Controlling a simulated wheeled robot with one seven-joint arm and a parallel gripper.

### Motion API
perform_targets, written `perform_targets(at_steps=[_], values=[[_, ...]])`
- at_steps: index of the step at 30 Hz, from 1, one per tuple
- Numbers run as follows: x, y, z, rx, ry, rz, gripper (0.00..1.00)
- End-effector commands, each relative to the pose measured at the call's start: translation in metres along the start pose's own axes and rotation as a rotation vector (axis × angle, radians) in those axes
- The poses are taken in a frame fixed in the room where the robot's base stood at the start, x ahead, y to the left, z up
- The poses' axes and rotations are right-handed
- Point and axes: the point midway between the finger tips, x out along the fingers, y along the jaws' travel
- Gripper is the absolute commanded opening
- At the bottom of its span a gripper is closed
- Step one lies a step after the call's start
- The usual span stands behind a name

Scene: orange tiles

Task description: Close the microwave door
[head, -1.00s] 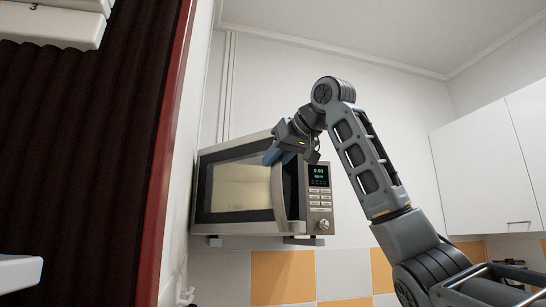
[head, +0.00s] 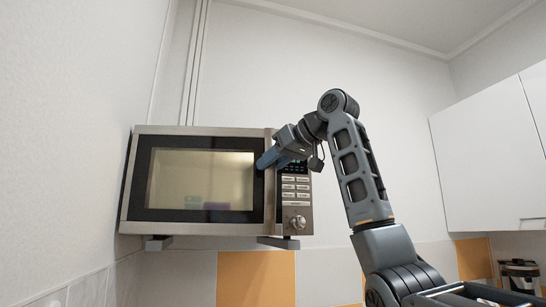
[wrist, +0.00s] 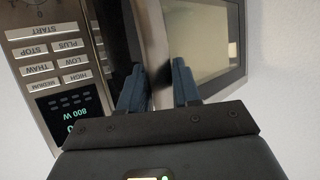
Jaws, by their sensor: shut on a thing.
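The microwave (head: 218,130) is silver with a dark-framed window and hangs on the wall on brackets. Its door (head: 172,215) looks nearly in line with the control panel (head: 296,195) in the head view; I cannot tell if it is fully flush. My gripper (head: 264,162) is at the door's right edge, beside the panel. In the wrist view, my gripper (wrist: 158,68) has its blue fingers on both sides of the silver door handle (wrist: 152,38), shut on it. A dark strip shows between the handle and the panel. The fingers hide part of the handle.
White wall cabinets (head: 485,160) hang at the right. A coffee press (head: 518,275) stands low at the right edge. Orange and white tiles (head: 256,280) cover the wall below the microwave. A plain wall is close on the microwave's left.

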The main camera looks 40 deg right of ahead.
Motion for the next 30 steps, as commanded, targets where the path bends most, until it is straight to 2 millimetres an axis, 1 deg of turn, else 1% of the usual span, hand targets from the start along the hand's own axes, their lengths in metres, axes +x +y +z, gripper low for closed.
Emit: perform_targets(at_steps=[1,9,15,21,30], values=[[0.006,-0.001,-0.006,-0.014,-0.001,-0.029,0.00],[0.032,0.026,-0.017,-0.057,0.000,-0.131,0.00],[0.047,0.040,-0.023,-0.082,0.002,-0.185,0.00],[0.055,0.046,-0.025,-0.094,0.006,-0.214,0.00],[0.059,0.050,-0.026,-0.095,0.007,-0.220,0.00]])
